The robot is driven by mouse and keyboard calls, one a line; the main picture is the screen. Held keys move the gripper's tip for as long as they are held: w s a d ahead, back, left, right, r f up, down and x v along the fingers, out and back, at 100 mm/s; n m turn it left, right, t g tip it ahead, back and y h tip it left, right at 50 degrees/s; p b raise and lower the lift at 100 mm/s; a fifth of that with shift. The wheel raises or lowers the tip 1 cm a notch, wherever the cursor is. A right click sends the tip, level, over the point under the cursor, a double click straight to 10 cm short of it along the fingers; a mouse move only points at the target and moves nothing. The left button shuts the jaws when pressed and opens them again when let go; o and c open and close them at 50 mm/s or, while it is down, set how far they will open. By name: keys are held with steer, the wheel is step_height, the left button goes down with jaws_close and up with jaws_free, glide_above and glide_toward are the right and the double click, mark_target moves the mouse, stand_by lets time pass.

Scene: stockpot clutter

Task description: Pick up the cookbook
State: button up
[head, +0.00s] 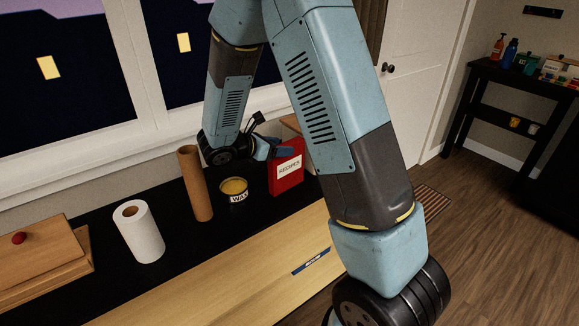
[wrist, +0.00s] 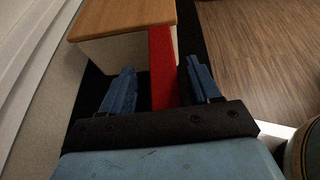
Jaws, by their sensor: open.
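The cookbook (head: 287,173) is a red book with a white label reading RECIPES, standing upright on the black surface under the window. In the wrist view the cookbook (wrist: 162,68) shows as a narrow red strip running between my two fingers. My gripper (wrist: 158,80) is open, with one blue finger on each side of the red strip and a dark gap on the left. In the head view my gripper (head: 268,148) is at the top left of the cookbook. I cannot tell whether either finger touches it.
A wood-topped pale box (wrist: 120,22) stands against the cookbook's left side in the wrist view. A wax tin (head: 233,190), a cardboard tube (head: 194,183) and a paper roll (head: 138,232) stand to its left in the head view. A wooden board (head: 215,285) lies in front.

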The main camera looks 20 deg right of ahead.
steer(key=shift+w+d+f, duration=0.15)
steer(key=shift+d, duration=0.25)
steer(key=shift+c, duration=0.3)
jaws_close()
